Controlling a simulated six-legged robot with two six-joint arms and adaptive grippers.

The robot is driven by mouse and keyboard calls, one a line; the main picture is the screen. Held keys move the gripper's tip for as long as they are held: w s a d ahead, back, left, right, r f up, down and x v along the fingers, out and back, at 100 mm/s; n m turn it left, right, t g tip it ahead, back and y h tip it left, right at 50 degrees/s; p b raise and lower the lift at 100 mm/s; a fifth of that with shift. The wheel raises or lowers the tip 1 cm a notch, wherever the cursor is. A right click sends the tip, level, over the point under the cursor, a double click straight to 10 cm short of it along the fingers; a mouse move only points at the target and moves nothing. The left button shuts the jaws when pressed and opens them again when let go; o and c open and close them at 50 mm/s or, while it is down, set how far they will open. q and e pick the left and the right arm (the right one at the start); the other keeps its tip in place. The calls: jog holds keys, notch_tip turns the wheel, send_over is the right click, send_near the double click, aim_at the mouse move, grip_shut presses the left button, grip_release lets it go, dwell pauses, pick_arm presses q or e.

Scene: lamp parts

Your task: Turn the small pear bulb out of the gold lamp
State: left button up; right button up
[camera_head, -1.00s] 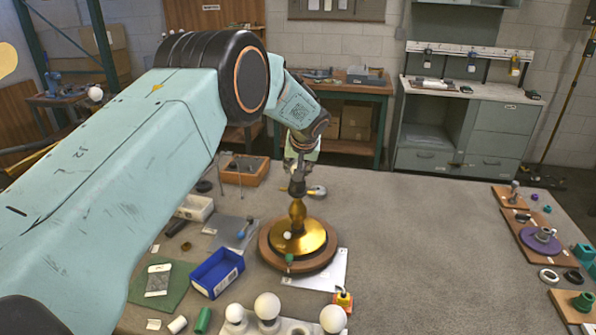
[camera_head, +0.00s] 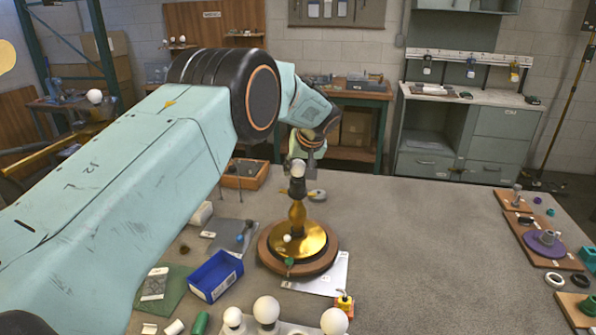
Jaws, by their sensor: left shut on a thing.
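The gold lamp (camera_head: 298,212) stands upright on a round wooden base (camera_head: 266,250), with a dark socket (camera_head: 297,187) at its top. The white small pear bulb (camera_head: 298,168) shows right above the socket. I cannot tell whether its lower end still touches the socket. My left gripper (camera_head: 303,156) reaches over from the left and is shut on the bulb, at the bulb's upper part. The fingertips are small and partly hidden by the bulb. My right gripper is not in view.
A blue bin (camera_head: 215,275) and a green mat (camera_head: 176,290) lie left of the lamp. Round white bulbs (camera_head: 266,310) stand at the front edge. A small red and yellow object (camera_head: 344,302) is near them. Boards with parts (camera_head: 540,240) lie at right. The middle right is clear.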

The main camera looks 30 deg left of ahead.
pick_arm(q)
jog(key=shift+n+g, duration=0.4)
jog(key=shift+n, duration=0.5)
jog(key=o, duration=0.8)
jog(key=shift+o, duration=0.2)
